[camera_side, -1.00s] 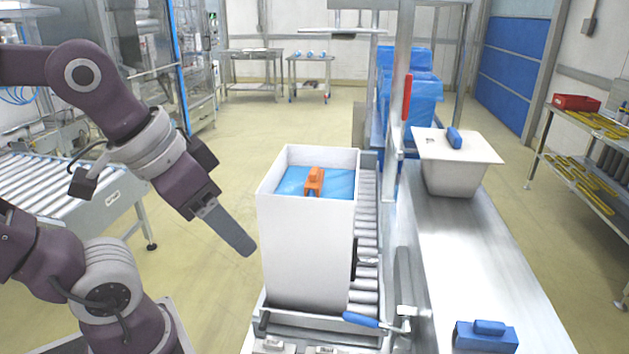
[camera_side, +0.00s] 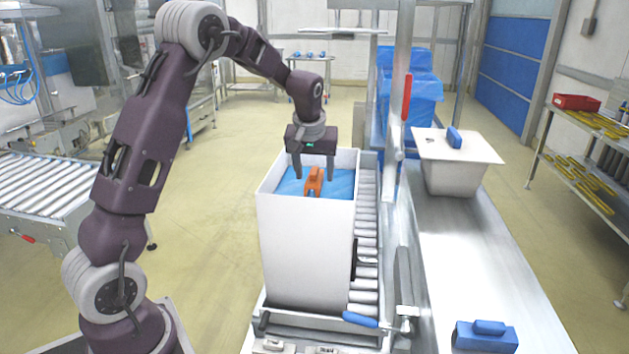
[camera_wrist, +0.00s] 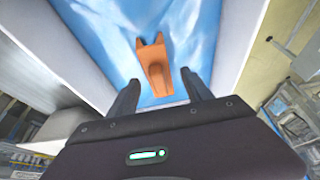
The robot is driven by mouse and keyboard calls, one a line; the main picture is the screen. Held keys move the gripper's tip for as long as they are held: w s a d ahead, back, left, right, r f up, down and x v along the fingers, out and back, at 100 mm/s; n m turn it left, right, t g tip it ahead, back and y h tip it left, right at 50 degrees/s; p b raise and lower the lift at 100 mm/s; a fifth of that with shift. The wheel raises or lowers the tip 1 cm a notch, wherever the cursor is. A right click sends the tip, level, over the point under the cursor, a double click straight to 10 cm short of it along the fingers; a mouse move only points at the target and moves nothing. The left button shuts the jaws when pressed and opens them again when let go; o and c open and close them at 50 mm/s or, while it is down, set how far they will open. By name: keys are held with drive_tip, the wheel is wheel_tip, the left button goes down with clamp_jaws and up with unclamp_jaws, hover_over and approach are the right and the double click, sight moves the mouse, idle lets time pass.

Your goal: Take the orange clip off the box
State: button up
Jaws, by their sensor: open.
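The orange clip (camera_side: 314,181) sits upright at the near side of the tall white box (camera_side: 305,250), in front of the blue liner (camera_side: 290,183) inside it. My gripper (camera_side: 314,178) is open and points down over the box opening. In the side view its two fingers show to the left and right of the clip. In the wrist view the clip (camera_wrist: 155,66) lies ahead of and between the open fingers (camera_wrist: 160,86), against the blue liner (camera_wrist: 95,30). I see no contact between the fingers and the clip.
The box stands on a roller conveyor (camera_side: 367,240). On the steel bench to the right are a white tub (camera_side: 452,178) with a blue block (camera_side: 454,138) on its lid and another blue block (camera_side: 485,337). A metal post (camera_side: 402,70) with a red handle rises right of the box.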

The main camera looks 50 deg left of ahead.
drive_tip(key=shift+w+f, duration=0.1)
drive_tip(key=shift+f, duration=0.2)
clamp_jaws()
